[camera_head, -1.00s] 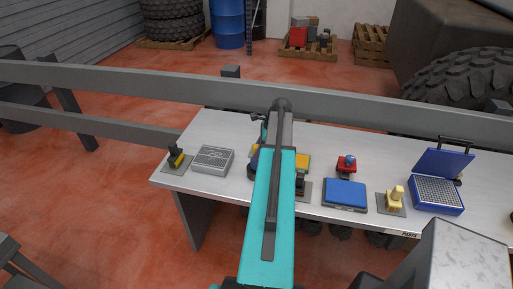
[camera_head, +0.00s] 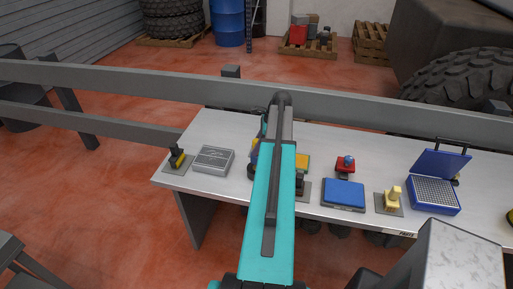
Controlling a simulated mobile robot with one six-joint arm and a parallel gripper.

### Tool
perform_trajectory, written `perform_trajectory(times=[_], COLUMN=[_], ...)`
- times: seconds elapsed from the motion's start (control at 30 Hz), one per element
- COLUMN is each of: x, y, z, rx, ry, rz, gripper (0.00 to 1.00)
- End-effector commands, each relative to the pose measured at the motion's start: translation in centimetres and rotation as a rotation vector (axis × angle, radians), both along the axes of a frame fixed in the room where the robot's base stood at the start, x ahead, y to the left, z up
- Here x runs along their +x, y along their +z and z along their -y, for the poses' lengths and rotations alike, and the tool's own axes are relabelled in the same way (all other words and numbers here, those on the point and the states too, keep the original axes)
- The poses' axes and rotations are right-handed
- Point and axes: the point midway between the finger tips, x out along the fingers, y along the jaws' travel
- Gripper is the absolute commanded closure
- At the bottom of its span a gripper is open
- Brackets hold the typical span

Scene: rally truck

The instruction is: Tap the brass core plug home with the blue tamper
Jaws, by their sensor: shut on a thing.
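My teal arm runs up the middle of the view and hides much of the bench behind it. My gripper (camera_head: 260,136) is mostly hidden at the arm's far end, just left of it; its fingertips cannot be made out. I cannot pick out the brass core plug for sure.
A grey rail (camera_head: 390,112) crosses behind.

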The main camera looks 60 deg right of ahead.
Motion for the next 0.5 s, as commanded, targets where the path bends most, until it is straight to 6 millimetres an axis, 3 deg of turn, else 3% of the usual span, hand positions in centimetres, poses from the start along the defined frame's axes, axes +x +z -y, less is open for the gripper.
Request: perform_trajectory(times=[0.5], x=[0.0], y=[4.0], z=[0.0], rx=[-0.001], ry=[-0.001], rz=[0.002], gripper=[1.00])
